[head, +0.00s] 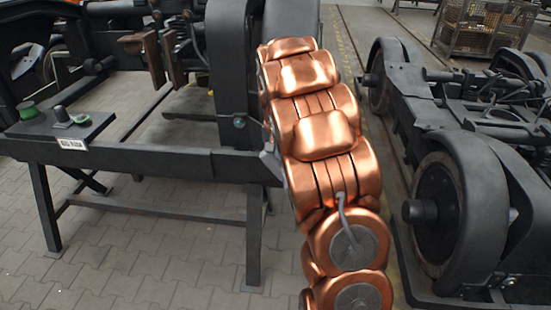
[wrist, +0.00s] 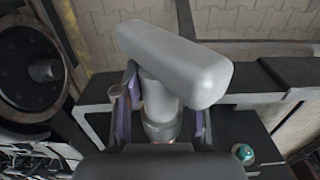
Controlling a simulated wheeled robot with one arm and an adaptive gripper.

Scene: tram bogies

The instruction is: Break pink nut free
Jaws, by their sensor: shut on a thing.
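My gripper (wrist: 160,115) shows in the wrist view, with one purple-padded finger on each side of a grey tool (wrist: 172,62). The fingers are shut on the tool's narrower body. Its thick, rounded grey bar lies across the view beyond the fingertips. I cannot make out a pink nut in either view; the tool and gripper cover the middle of the wrist view. In the head view my copper arm hides my gripper and the tool.
The green nut also shows in the wrist view (wrist: 243,152). A wheeled bogie (head: 455,190) stands close on the right. A wire crate (head: 485,27) is behind.

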